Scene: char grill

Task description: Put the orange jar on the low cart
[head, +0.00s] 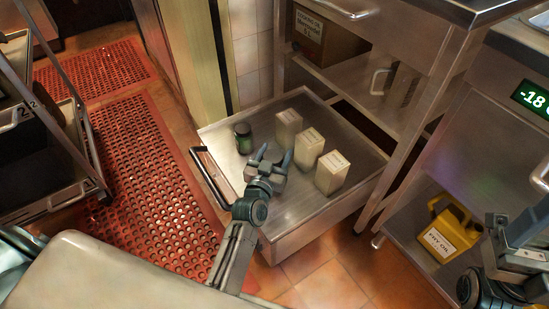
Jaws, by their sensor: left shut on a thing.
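My left gripper (273,160) is over the low steel tray (300,208), which has a bar handle on its left side. Its fingers point away from me, and I cannot make out what it holds. I see no orange jar; it may be hidden by the gripper. A dark jar with a green band (243,138) stands at the tray's back left, apart from the gripper. On the left stands a tiered cart (70,198) with dark shelves. I cannot tell whether the tray is a drawer or a low cart. My right arm shows at the lower right, its gripper not visible.
Three pale cartons (308,148) stand in a row on the tray, right of my left gripper. A yellow fry oil jug (447,236) sits on a low shelf at the right. Steel shelving (350,75) rises behind. The tray's front is bare.

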